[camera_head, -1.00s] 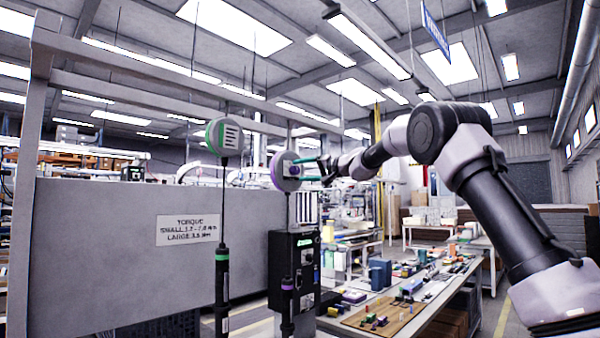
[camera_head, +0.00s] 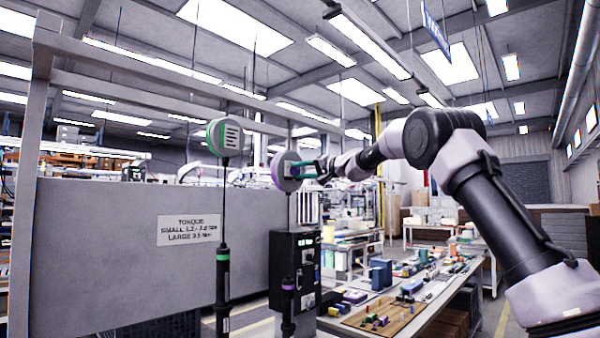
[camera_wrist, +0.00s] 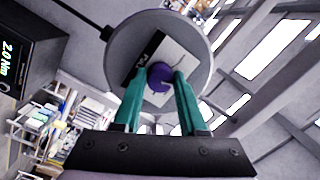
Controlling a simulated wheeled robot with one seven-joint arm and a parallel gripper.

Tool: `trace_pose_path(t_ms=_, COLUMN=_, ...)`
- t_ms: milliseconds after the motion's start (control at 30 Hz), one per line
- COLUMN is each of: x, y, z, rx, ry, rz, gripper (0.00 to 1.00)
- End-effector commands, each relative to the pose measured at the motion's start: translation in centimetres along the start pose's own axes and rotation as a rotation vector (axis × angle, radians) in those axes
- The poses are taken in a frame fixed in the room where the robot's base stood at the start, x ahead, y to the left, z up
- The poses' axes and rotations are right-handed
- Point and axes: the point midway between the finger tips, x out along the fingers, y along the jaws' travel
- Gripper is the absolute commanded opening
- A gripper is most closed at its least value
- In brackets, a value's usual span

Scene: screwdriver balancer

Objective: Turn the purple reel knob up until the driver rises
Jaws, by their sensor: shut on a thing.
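The purple-marked reel (camera_head: 286,170) hangs from the overhead frame, right of the green-marked reel (camera_head: 226,137). In the wrist view the round grey reel face (camera_wrist: 122,45) fills the top middle, with the purple knob (camera_wrist: 159,76) at its centre. My gripper (camera_wrist: 160,82) has its two teal fingers shut on the knob, one on each side; it also shows in the head view (camera_head: 308,169).
The black control box (camera_head: 295,255) is close to the purple driver. A workbench (camera_head: 420,310) with several small parts is at the right.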

Motion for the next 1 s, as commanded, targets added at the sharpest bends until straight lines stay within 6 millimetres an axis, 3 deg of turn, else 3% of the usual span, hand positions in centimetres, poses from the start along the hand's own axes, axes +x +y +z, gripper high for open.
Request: trace_pose_path(t_ms=1000, x=-0.02, y=0.05, z=0.09, rx=0.676, ry=0.034, rz=-0.049, gripper=0.00)
